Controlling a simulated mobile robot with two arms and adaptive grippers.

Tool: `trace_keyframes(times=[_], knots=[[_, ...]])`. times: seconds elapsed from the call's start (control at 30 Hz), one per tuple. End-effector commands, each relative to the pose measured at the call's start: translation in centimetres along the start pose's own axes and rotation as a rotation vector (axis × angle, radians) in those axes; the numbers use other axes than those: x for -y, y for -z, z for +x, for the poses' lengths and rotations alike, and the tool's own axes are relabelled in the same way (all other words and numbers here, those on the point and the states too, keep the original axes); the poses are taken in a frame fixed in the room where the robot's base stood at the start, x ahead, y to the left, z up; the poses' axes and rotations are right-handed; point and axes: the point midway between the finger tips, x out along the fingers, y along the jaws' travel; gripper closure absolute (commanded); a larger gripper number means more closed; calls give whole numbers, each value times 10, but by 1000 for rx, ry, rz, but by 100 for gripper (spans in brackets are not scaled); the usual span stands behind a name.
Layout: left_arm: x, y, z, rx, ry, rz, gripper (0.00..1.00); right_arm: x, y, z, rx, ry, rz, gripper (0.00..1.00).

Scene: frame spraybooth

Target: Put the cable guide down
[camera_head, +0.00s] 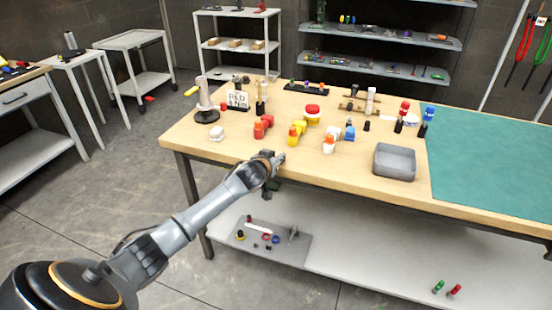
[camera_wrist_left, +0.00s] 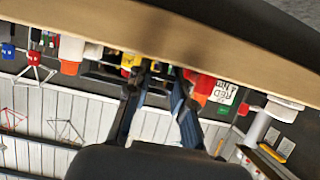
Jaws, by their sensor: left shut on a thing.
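My left gripper (camera_head: 278,160) is at the front edge of the wooden workbench (camera_head: 310,178), left of the grey bin. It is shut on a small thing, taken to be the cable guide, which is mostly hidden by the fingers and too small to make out. In the left wrist view the two dark fingers of the left gripper (camera_wrist_left: 162,72) reach up toward the bench edge (camera_wrist_left: 240,62), with a gap between them lower down. I cannot tell whether the held thing touches the bench. My right gripper is in neither view.
Red and yellow parts (camera_head: 297,133) stand behind the gripper. A grey bin (camera_head: 395,162) and a green mat (camera_head: 490,165) lie to the right. A grey board (camera_head: 290,249) with small parts is on the lower shelf (camera_head: 350,262). Bare wood shows along the bench front.

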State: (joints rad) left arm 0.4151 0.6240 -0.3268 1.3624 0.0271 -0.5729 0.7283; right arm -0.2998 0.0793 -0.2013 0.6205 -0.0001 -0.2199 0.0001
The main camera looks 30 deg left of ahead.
Motion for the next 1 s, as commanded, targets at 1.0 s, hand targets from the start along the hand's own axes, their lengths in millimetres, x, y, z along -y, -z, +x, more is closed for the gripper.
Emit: trace_keyframes(times=[1.0], knots=[[-2,64,-139,0,-1,2,93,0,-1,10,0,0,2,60]])
